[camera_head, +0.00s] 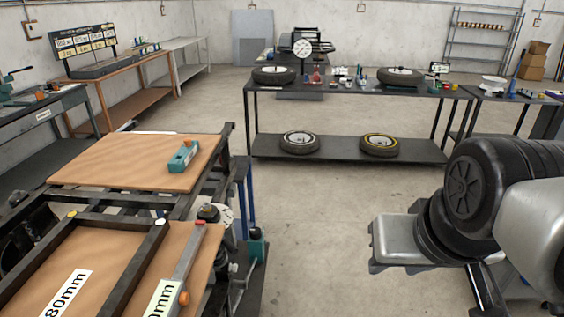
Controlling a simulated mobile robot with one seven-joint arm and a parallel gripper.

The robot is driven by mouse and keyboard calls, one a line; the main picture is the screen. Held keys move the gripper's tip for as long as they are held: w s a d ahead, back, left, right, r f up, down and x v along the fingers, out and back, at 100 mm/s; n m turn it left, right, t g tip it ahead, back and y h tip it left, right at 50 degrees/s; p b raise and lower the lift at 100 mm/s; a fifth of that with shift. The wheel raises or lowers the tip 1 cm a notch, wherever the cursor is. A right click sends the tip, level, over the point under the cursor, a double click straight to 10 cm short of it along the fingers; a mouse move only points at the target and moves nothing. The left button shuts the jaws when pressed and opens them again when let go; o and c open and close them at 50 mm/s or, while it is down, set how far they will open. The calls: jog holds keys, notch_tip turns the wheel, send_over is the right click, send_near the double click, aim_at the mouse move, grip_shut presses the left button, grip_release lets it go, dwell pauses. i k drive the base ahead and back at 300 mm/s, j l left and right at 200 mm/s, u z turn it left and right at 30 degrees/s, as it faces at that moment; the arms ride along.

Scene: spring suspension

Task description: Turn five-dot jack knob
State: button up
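No knob with five dots can be made out in the head view. A teal jack-like part (257,246) stands low at the right side of the near frame, partly hidden by it. A round dial gauge (222,215) sits close by at the frame's edge. My folded arm (490,200) fills the lower right. A grey block (400,240) at its left end may be my gripper, but no fingers can be told apart. It is apart from the frame, with bare floor between them.
The near frame carries wooden panels (110,165), a teal tool (184,156), a metal bar (186,262) and millimetre labels. A dark bench (350,90) with wheels stands beyond. Workbenches (150,92) line the left. The central floor (320,210) is clear.

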aim_at(255, 233)
jog(key=u, duration=0.7)
jog(key=l+u, duration=0.15)
jog(key=l, duration=0.25)
jog(key=k+l+u, duration=0.15)
jog(key=l, duration=0.3)
jog(key=i+l+u, duration=0.1)
jog(key=i+l, duration=0.2)
jog(key=i+l+u, duration=0.15)
jog(key=i+l, duration=0.15)
jog(key=i+l+u, duration=0.1)
jog(key=i+l, duration=0.2)
jog(key=i+l+u, duration=0.15)
jog(key=l, duration=0.3)
jog(key=i+l+u, duration=0.1)
jog(key=i+l, duration=0.25)
jog(key=i+l+u, duration=0.1)
jog(key=l, duration=0.35)
jog(key=i+l+u, duration=0.15)
jog(key=i+l, duration=0.15)
jog(key=l, duration=0.15)
jog(key=i+l+u, duration=0.1)
jog(key=l, duration=0.4)
jog(key=i, duration=0.1)
